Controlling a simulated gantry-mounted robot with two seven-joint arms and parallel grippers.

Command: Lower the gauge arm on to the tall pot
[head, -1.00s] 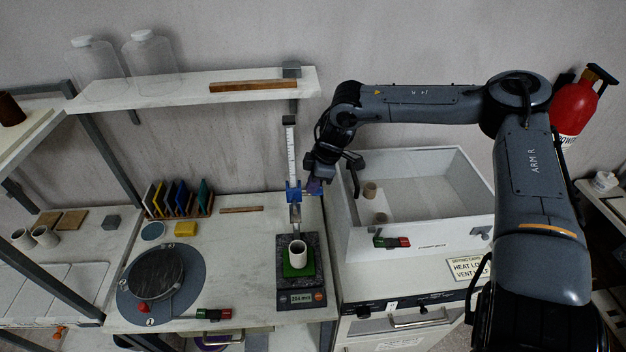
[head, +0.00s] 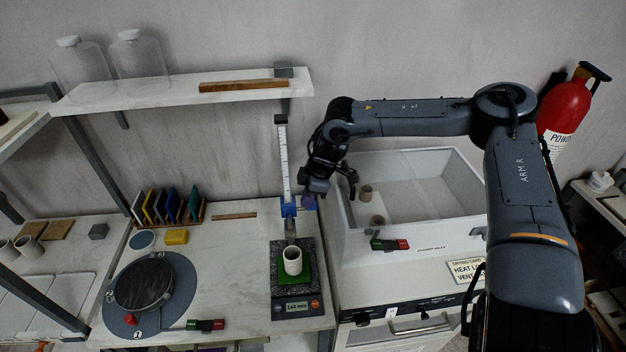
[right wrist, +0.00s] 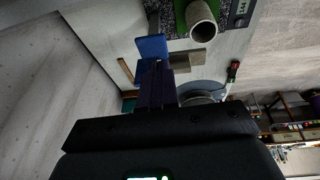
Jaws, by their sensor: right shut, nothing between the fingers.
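The height gauge has an upright white scale (head: 284,160), a blue slider (head: 288,209) and a grey gauge arm (head: 291,230). The pale, open-topped tall pot (head: 292,262) stands upright on a green pad on the dark gauge base (head: 290,310). The gauge arm is just above the pot's rim in the head view; I cannot tell the exact gap. My right gripper (head: 309,202) is shut and empty, its purple fingertips at the slider's right side. In the right wrist view the fingers (right wrist: 155,86) reach the blue slider (right wrist: 152,47); contact is unclear. My left gripper is not in view.
A white open drying bin (head: 420,200) with small pots inside stands to the right. A turntable (head: 145,285) lies left of the gauge. A coloured tile rack (head: 168,208) stands behind it. A shelf (head: 180,90) with two clear jars hangs above.

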